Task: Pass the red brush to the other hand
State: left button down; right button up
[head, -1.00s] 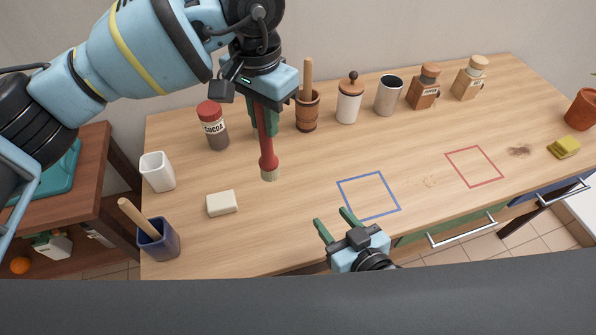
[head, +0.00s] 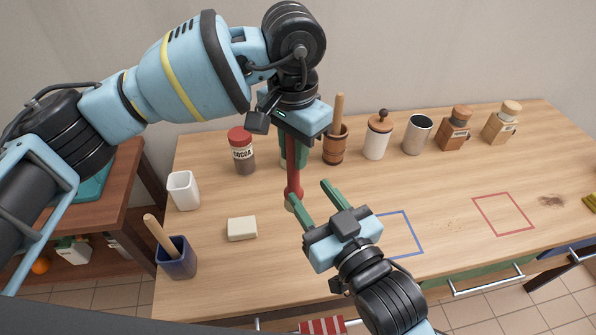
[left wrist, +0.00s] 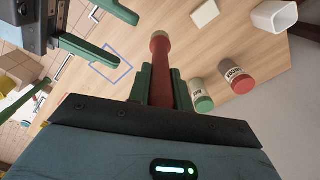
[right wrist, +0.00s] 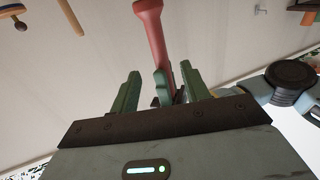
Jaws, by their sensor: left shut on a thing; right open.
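The red brush (head: 293,180) hangs upright with its pale tip down above the table. My left gripper (head: 294,155) is shut on its upper part, and the left wrist view shows the red brush (left wrist: 161,70) between its green fingers. My right gripper (head: 312,200) is open and empty, just right of the brush's lower end, fingers pointing toward it. In the right wrist view the red brush (right wrist: 152,35) appears between the open fingers and beyond them. Whether the fingers touch it, I cannot tell.
A cocoa jar (head: 242,152), a wooden mortar (head: 337,148), a white canister (head: 377,138) and a metal cup (head: 417,135) stand behind. A pale block (head: 242,229), white cup (head: 183,190) and blue crock (head: 177,258) are at left. The red-outlined square (head: 503,214) is empty.

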aim_at(289, 163)
jog(key=x, duration=0.9)
jog(key=shift+w+a, duration=0.1)
jog(key=shift+w, duration=0.25)
jog(key=c, duration=0.9)
pick_arm(q)
jog(key=c, duration=1.2)
grip_release()
pick_arm(e)
grip_shut()
pick_arm(q)
jog(key=shift+r, duration=0.1)
notch_tip(289, 163, up, 12)
jog(key=shift+f, duration=0.1)
